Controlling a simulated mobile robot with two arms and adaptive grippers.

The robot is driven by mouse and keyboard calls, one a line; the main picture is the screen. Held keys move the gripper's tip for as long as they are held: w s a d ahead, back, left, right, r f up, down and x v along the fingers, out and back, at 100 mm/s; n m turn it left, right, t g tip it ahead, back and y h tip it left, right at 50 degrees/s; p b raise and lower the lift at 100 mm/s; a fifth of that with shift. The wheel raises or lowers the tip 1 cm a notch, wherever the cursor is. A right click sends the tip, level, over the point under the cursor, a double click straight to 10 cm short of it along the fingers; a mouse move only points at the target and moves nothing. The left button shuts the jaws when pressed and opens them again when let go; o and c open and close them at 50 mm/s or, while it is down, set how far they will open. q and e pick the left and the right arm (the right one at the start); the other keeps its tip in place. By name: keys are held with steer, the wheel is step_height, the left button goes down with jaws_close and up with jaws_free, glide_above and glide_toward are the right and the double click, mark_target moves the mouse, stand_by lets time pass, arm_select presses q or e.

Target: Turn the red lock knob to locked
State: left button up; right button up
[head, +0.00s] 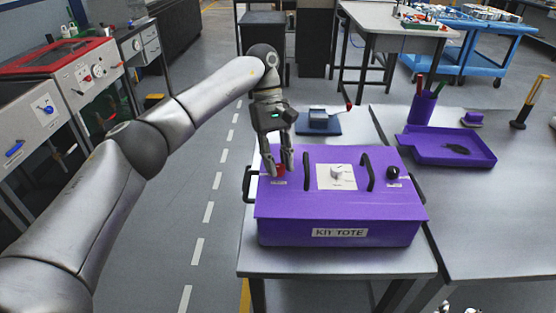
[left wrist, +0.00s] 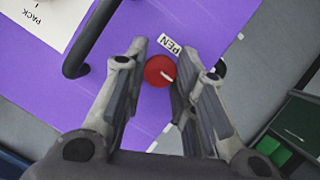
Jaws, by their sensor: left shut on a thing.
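The purple kit tote (head: 340,215) stands on the grey table, its lid down. The red lock knob (head: 280,170) is at the left of the lid, partly hidden by my fingers. My left gripper (head: 279,168) comes down from above and is shut on the knob. In the left wrist view the round red knob (left wrist: 157,70) sits between the two fingers (left wrist: 157,75). A white pointer mark on it points toward the lower right. A label (left wrist: 171,46) reading "PEN" is beside it, partly covered. Small pale and dark parts show at the bottom edge of the head view, too little to tell what they are.
The lid has two black handles (head: 368,172), a white panel with a dial (head: 337,176) and a black knob (head: 393,172). A purple tray (head: 450,147) lies to the right. The table's front right is clear.

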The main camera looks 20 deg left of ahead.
arm_select(q)
steer(key=o, duration=1)
steer(key=shift+o, duration=0.2)
steer(key=v, duration=0.7)
steer(key=shift+r, duration=0.2)
steer(key=shift+a+f, duration=0.1)
